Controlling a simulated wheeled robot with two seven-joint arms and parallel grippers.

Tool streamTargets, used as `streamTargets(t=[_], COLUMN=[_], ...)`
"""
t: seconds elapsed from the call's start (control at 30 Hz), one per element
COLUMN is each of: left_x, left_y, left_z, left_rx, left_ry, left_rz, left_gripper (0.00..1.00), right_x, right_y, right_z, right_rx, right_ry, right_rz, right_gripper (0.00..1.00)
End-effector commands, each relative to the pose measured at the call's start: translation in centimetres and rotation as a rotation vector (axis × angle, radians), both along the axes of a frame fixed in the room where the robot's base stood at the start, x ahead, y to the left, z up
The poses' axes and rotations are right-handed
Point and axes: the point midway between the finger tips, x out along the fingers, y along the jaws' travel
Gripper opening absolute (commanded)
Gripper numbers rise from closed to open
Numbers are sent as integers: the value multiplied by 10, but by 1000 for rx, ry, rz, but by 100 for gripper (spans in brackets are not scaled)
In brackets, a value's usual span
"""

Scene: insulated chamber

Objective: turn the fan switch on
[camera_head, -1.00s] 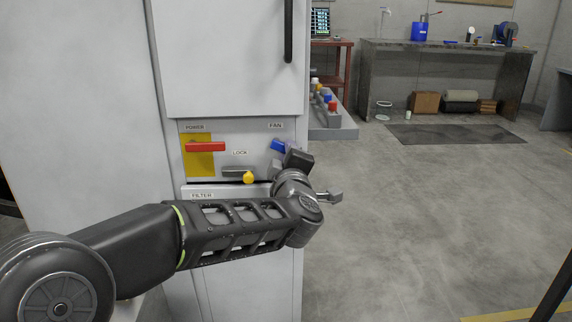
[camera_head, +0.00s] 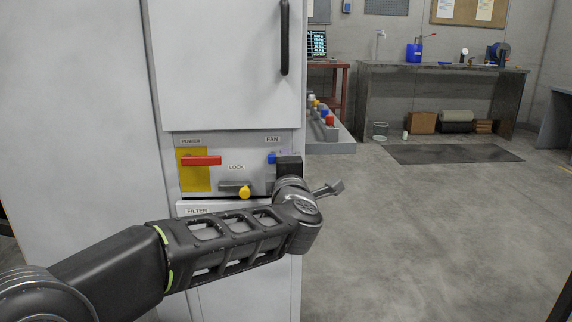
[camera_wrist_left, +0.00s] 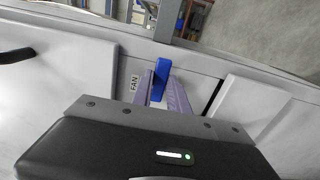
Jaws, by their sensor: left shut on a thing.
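The blue fan switch handle (camera_head: 271,158) is on the cabinet panel under the FAN label (camera_head: 273,139), at the panel's right side. My left gripper (camera_head: 284,154) is at the handle and covers part of it in the head view. In the left wrist view, the blue handle (camera_wrist_left: 160,80) stands between the purple-grey fingers of the left gripper (camera_wrist_left: 163,92), which are shut on it. The FAN label (camera_wrist_left: 134,84) is beside it there. My right gripper is in neither view.
The panel also has a red power handle (camera_head: 201,161) on a yellow plate and a LOCK lever with a yellow knob (camera_head: 244,193). A cabinet door with a black handle (camera_head: 284,38) is above. The floor to the right (camera_head: 420,220) is open.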

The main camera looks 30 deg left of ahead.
Motion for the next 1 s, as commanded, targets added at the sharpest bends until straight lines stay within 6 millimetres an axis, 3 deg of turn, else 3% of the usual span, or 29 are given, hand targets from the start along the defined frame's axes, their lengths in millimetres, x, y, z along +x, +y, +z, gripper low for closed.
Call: streamTargets(t=[0.1, 0.13, 0.4, 0.73, 1.0], left_x=[0, 0, 0, -4, -33], left_y=[0, 0, 0, -3, -26], left_z=[-1, -1, -1, 1, 3], left_rx=[-4, -4, -1, -1, 0], left_ry=[1, 1, 0, -1, -1], left_rz=[0, 0, 0, 0, -3], left_gripper=[0, 22, 42, 42, 42], right_x=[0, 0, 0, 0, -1], right_y=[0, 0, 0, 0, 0], right_z=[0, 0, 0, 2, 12], right_rx=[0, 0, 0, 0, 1], right_ry=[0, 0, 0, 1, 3], right_rz=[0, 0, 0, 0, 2], right_gripper=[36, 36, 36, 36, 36])
